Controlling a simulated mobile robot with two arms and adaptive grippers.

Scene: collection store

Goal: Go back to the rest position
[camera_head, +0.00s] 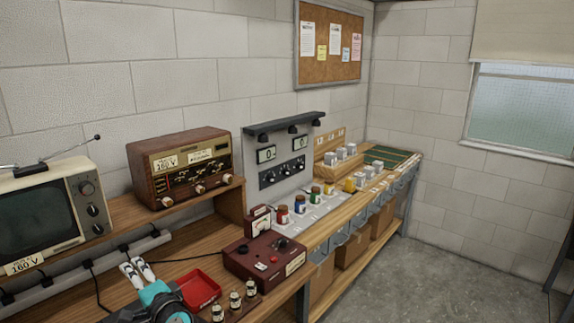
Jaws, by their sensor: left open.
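My left gripper (137,270) shows at the bottom of the head view, with a teal and black wrist and two pale fingers pointing up and to the left. Its fingers are apart with nothing seen between them. It is above the front part of the wooden workbench (118,262), left of a red tray (199,288). My right gripper is not in view.
A dark red tester box (264,258) and several small jars stand right of the tray. A wooden radio (181,166) and an old television (50,222) stand on the raised shelf. A second bench (336,222) holds coloured jars. Grey floor (430,282) is clear at right.

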